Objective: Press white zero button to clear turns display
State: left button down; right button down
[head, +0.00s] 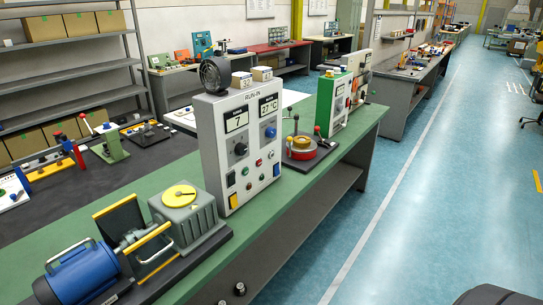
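The grey-white RUN-IN panel (212,140) stands upright on the green bench, its front turned to the right. Its left display (236,121) reads 7 and its right display (269,105) reads 27 °C. Neither of my grippers is in view, and nothing covers the panel front.
A blue motor (78,276) and a grey gearbox with a yellow disc (180,194) stand on the bench left of the panel. A red round device with levers (303,148) and a green box (334,103) stand to its right. The blue floor (420,190) beside the bench is clear.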

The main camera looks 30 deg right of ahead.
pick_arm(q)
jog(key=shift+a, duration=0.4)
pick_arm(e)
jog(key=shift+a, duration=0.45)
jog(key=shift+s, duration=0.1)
